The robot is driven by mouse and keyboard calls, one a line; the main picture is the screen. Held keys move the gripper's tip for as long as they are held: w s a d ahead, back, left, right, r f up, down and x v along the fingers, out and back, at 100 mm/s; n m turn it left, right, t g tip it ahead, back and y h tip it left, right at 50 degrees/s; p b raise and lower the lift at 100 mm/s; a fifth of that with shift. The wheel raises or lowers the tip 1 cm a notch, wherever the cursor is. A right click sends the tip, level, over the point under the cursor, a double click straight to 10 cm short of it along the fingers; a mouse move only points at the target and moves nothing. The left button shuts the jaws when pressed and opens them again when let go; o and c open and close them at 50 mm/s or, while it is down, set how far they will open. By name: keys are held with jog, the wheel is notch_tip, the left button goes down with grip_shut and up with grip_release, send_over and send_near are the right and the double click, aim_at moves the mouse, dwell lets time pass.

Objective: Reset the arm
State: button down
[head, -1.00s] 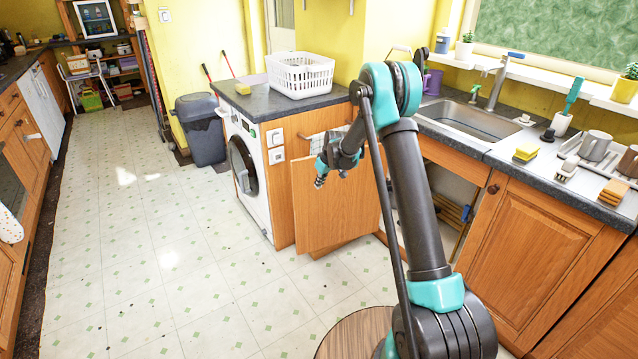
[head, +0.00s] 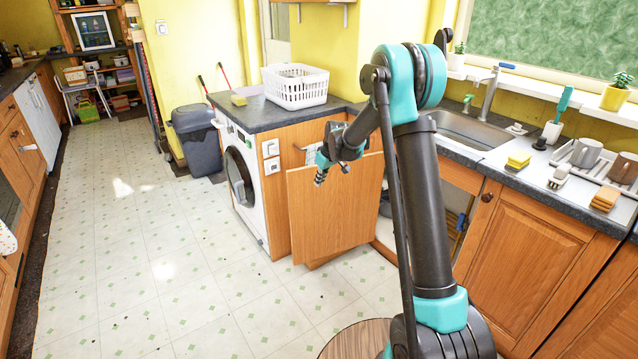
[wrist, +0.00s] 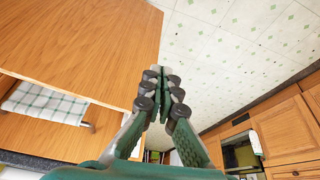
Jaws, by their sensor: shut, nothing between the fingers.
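My gripper (head: 320,178) hangs in front of the open cabinet door in the head view, with its fingers pointing down. In the wrist view my gripper (wrist: 160,75) has its two fingers together, with nothing between them. The arm rises from the lower right and bends over at a high elbow. The open wooden cabinet door (head: 335,215) stands behind the gripper in the head view. In the wrist view the door (wrist: 80,50) fills the upper left, close beside the fingers. I cannot tell whether they touch.
A washing machine (head: 240,185) stands left of the door under a counter with a white basket (head: 296,88). A grey bin (head: 196,138) stands farther back. The sink (head: 465,132) and a dish rack (head: 600,165) are at the right. The tiled floor (head: 150,250) at the left is clear.

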jog(key=s+d+r+m+h, duration=0.1)
jog(key=s+d+r+m, duration=0.15)
jog(key=s+d, duration=0.6)
jog(key=s+d+r+m, duration=0.2)
jog(key=s+d+r, duration=0.25)
jog(key=s, duration=0.75)
jog(key=s+d+f+m, duration=0.1)
jog(key=s+d, duration=0.1)
jog(key=s, duration=0.5)
jog(key=s+d+f+m+h, duration=0.1)
jog(key=s+d+f, duration=0.1)
jog(key=s, duration=0.6)
jog(key=s+d+f+m+t+h, duration=0.1)
jog(key=s+d+f+m, duration=0.1)
jog(key=s+d, duration=0.2)
jog(key=s, duration=0.3)
jog(key=shift+s, duration=0.15)
